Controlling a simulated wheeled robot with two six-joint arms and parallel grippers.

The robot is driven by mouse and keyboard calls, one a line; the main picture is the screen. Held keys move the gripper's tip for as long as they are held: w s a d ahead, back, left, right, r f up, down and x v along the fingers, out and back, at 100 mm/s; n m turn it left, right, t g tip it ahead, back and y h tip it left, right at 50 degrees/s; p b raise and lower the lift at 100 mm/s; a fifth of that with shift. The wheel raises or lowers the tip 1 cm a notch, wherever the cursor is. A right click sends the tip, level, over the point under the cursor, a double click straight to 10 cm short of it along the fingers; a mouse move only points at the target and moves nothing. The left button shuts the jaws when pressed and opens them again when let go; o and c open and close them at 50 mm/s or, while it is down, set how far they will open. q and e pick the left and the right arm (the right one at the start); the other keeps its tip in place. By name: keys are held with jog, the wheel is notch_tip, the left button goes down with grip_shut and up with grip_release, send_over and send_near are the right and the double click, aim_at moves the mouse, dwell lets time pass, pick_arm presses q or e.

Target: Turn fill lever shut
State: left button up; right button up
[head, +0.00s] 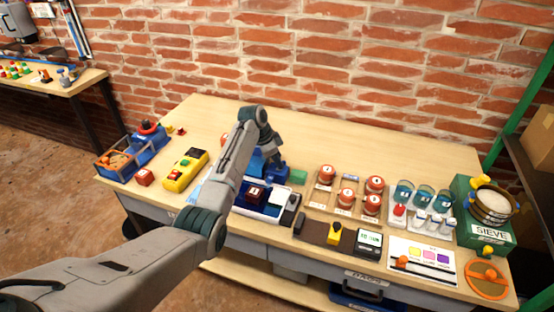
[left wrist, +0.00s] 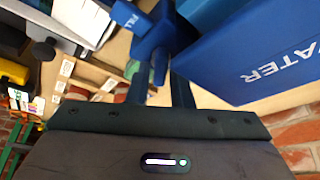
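A blue fill lever (left wrist: 160,62) shows in the left wrist view, by a blue block marked FILL (left wrist: 130,16). Beside it on the right is a large blue container marked WATER (left wrist: 262,62). My left gripper (left wrist: 160,84) has its two dark fingers apart, one on each side of the lever's end. I see a gap between them and cannot tell whether either finger touches the lever. In the head view the blue water unit (head: 279,172) stands mid-table, partly hidden behind my left arm, which reaches down to it. My right gripper is in neither view.
A yellow box (head: 185,170) is to the left. The table's back strip (head: 330,137) is clear.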

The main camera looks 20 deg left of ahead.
pick_arm(q)
grip_shut()
jog(key=shift+m, duration=0.3)
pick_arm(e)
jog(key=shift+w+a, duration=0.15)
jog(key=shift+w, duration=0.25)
pick_arm(q)
jog(key=shift+w+m+g+b, duration=0.1)
jog(key=shift+m+g+b, duration=0.35)
jog(key=shift+m, duration=0.55)
jog(key=shift+f+m+g+h+b, duration=0.1)
jog(key=shift+m+g+h+b, duration=0.45)
jog(key=shift+m, duration=0.45)
jog(key=shift+w+m+b, duration=0.1)
jog(key=shift+m+b, duration=0.45)
jog(key=shift+m, duration=0.25)
jog(key=shift+m+g+y, duration=0.25)
jog(key=shift+m+g, duration=0.15)
jog(key=shift+m, duration=0.1)
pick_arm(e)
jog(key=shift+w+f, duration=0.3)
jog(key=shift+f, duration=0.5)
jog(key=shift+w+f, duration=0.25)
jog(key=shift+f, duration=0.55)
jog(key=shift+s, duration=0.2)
pick_arm(q)
jog(key=shift+o, duration=2.2)
grip_release()
